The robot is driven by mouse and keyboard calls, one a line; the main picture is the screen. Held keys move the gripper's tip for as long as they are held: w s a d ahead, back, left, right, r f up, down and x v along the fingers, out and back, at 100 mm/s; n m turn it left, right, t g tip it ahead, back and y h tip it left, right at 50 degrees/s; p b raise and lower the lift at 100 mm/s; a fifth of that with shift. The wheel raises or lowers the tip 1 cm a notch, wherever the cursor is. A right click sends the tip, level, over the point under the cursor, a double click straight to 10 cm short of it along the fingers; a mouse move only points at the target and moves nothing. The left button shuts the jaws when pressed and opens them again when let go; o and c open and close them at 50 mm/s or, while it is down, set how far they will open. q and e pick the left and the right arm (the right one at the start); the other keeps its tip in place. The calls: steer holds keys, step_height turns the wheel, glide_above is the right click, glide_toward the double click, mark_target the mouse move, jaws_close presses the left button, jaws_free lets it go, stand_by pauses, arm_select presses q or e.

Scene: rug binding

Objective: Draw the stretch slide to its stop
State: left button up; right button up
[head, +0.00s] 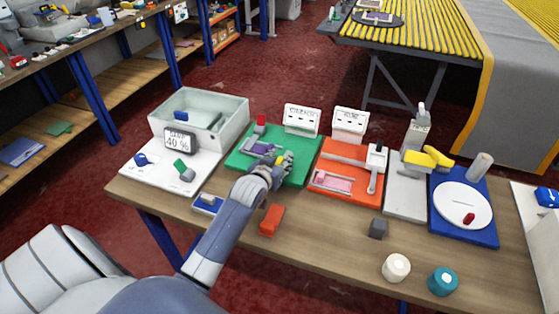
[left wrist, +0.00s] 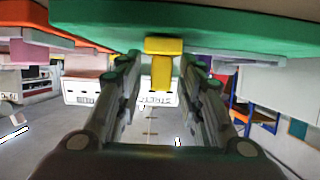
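A green board (head: 236,160) lies on the bench with a purple-grey piece (head: 258,150) and a red block (head: 261,121) on it. My left gripper (head: 282,160) is over the right part of this board and hides some of it. In the left wrist view the green board (left wrist: 230,38) runs across the top. A yellow T-shaped handle (left wrist: 163,68) stands out from it, between the fingertips of my left gripper (left wrist: 162,72). The fingers are apart, with a narrow gap on each side of the handle. I cannot tell which part is the stretch slide. My right gripper is not in view.
An orange board (head: 320,192) with a lever stands right of the green one, and two white sign blocks (head: 301,120) stand behind. A white panel with a "40 %" display (head: 179,140) is at left. A red-orange block (head: 271,220) lies beside my forearm.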

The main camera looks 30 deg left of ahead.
arm_select(q)
jaws_close()
steer(key=shift+d, duration=0.3)
steer(key=d, duration=0.2)
steer(key=w+d+p, duration=0.1)
steer(key=d, duration=0.2)
steer(key=shift+w+d+p, duration=0.2)
steer(key=shift+d+p, duration=0.1)
steer(key=shift+d, duration=0.05)
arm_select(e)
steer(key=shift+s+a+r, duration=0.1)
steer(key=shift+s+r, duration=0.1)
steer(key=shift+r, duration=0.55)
arm_select(q)
steer(key=shift+c, duration=0.7)
jaws_free()
steer(key=shift+o, duration=0.7)
steer(key=shift+d, duration=0.1)
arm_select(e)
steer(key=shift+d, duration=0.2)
